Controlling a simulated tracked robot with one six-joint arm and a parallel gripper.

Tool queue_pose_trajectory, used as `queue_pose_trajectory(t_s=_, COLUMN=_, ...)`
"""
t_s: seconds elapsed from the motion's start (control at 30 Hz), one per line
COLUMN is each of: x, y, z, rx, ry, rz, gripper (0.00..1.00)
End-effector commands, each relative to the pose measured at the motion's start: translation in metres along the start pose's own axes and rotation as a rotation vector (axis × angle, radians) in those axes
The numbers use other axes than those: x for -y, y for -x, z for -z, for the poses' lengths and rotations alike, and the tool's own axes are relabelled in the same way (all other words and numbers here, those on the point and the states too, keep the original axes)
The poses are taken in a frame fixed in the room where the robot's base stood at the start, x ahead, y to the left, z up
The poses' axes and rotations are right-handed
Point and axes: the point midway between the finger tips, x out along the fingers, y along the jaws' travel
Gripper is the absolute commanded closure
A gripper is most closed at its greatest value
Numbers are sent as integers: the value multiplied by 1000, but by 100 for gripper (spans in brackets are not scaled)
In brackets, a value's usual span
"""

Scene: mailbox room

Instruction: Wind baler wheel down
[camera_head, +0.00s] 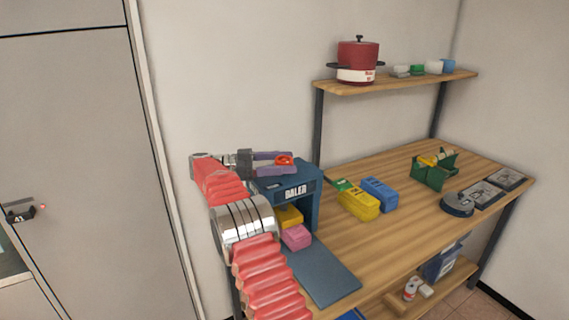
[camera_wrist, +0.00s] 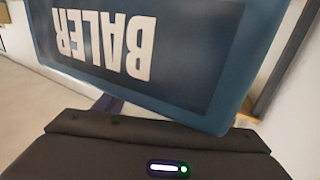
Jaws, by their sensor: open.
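The baler (camera_head: 315,200) is a blue box-shaped press with BALER lettered on its front, at the left end of the wooden workbench. Its red wheel (camera_head: 285,160) shows on top, by the tips of my gripper's purple fingers. My gripper (camera_head: 279,161) is open above the baler, with its fingers level and pointing right. I cannot tell whether they touch the wheel. The wrist view shows the baler's blue front (camera_wrist: 185,60) upside down and close by. The wheel is out of that view. A yellow block (camera_head: 289,216) and a pink block (camera_head: 296,237) are in and before the baler's opening.
The workbench (camera_head: 400,215) carries yellow (camera_head: 358,203) and blue (camera_head: 379,193) boxes, a green caddy (camera_head: 433,174) and dark trays at the right. A shelf (camera_head: 420,82) above holds a red pot (camera_head: 357,60). A wall stands behind. A grey door (camera_head: 75,130) is at the left.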

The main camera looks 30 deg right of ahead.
Motion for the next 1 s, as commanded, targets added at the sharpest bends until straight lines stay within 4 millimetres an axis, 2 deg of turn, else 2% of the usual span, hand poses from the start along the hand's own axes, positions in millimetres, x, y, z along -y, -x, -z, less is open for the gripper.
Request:
queue_pose_trajectory(t_s=0.33, x=0, y=9, z=-2, rx=0, ry=3, rz=1, gripper=37)
queue_pose_trajectory(t_s=0.73, x=0, y=53, z=-2, rx=1, ry=1, rz=1, gripper=37)
queue_pose_trajectory(t_s=1.0, x=1, y=72, z=-2, rx=0, ry=1, rz=8, gripper=37)
